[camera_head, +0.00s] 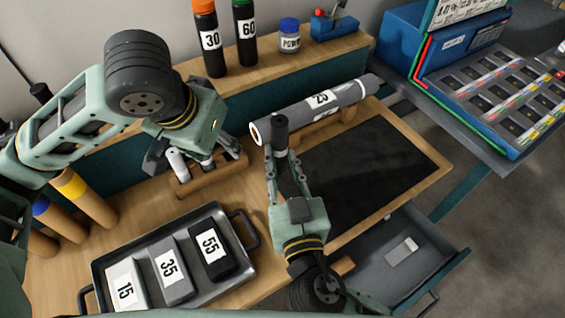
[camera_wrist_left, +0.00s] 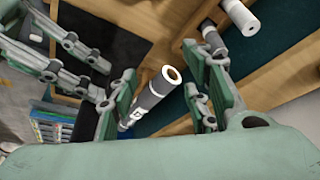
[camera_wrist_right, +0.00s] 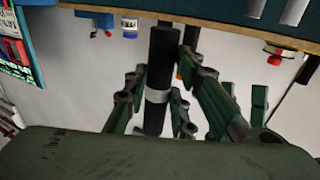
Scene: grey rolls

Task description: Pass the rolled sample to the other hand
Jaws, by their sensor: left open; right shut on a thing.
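A dark rolled sample with a light grey band shows in the right wrist view (camera_wrist_right: 162,60) and in the head view (camera_head: 280,124). My right gripper (camera_head: 284,158) is shut on it and holds it roughly upright, in front of the near end of a large roll. My left gripper (camera_head: 192,158) is open, pointing down above a small wooden rack, to the left of the right gripper. In the left wrist view, its fingers (camera_wrist_left: 158,112) are apart, with the large roll's end visible between them. The sample is not clearly visible in that view.
The large grey roll (camera_head: 345,98) marked 23 lies on wooden rests behind a black mat (camera_head: 375,165). Small light rolls (camera_head: 177,162) stand in the wooden rack (camera_head: 212,178). A metal tray (camera_head: 105,268) holds blocks. A drawer (camera_head: 375,270) is open at front right. Bottles (camera_head: 207,40) stand on the shelf.

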